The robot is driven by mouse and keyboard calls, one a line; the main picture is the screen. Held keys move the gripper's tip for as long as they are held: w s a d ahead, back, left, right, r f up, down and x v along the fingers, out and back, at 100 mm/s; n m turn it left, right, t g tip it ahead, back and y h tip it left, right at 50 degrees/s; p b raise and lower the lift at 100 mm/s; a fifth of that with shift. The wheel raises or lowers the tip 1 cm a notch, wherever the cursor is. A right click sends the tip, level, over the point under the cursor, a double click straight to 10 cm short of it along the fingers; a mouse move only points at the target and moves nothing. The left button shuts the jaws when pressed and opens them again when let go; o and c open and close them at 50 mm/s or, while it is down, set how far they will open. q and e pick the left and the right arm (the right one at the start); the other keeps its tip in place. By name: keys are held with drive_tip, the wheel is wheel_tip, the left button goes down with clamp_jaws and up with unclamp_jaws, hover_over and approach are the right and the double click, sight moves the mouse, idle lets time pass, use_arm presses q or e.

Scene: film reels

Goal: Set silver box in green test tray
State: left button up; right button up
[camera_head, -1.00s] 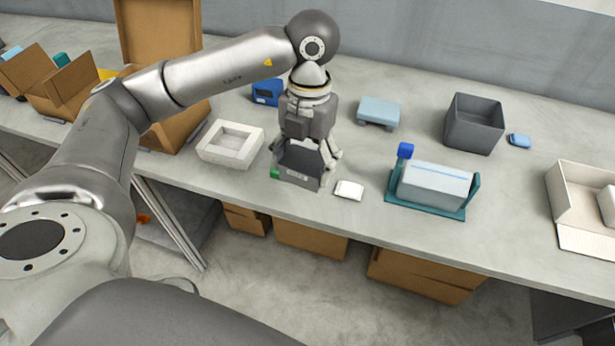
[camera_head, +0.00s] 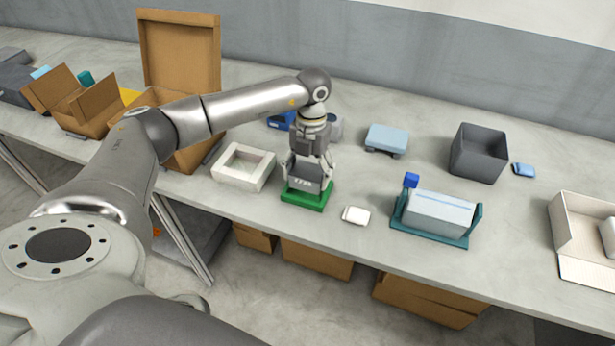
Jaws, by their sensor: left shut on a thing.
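The silver box (camera_head: 302,187), grey with a pale label on its front, is held by my left gripper (camera_head: 309,174), whose fingers are shut on its two sides. The box is upright, in or just over the green test tray (camera_head: 307,203). The tray's green front and right edges show below the box. The gripper and box hide the tray's inside, so I cannot tell whether the box touches its floor. My right gripper is not in view.
A white open frame (camera_head: 243,181) stands close on the left. A small white item (camera_head: 356,215) lies to the right, before a teal cradle (camera_head: 430,235) holding a pale box. A dark grey bin (camera_head: 478,166) and a light-blue box (camera_head: 387,139) stand farther back.

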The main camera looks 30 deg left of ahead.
sight(307, 181)
use_arm(q)
drive_tip(key=shift+w+a+f, duration=0.3)
drive_tip(key=shift+w+f, duration=0.05)
drive_tip(key=shift+f, duration=0.25)
wheel_tip(307, 181, down, 3)
drive_tip(key=shift+f+p, duration=0.1)
drive_tip(key=shift+p, duration=0.3)
drive_tip(key=shift+f, duration=0.15)
drive_tip(key=o, duration=1.2)
drive_tip(key=shift+c, duration=0.2)
drive_tip(key=shift+r, duration=0.2)
